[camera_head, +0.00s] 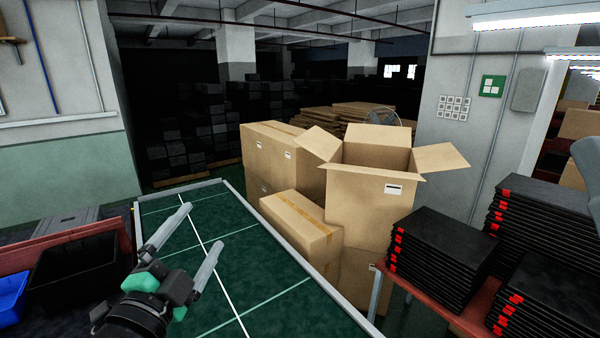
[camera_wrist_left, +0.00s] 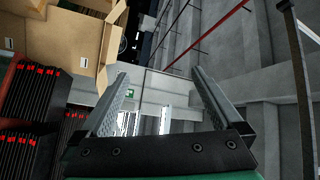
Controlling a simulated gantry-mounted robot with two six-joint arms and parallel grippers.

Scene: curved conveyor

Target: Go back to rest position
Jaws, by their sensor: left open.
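My left gripper (camera_head: 198,238) is at the lower left of the head view, over the green conveyor (camera_head: 255,273). Its two fingers are spread apart with nothing between them. In the left wrist view the left gripper (camera_wrist_left: 155,82) also shows open and empty, with the room's wall and ceiling beyond it. My right gripper does not show; only a grey part at the right edge of the head view may belong to my other arm.
An open cardboard box (camera_head: 368,205) stands beyond the conveyor, beside closed boxes (camera_head: 300,228). Stacks of black items with red marks (camera_head: 440,250) sit on a red table at right. A black bin (camera_head: 75,268) and a blue bin (camera_head: 10,298) are at left.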

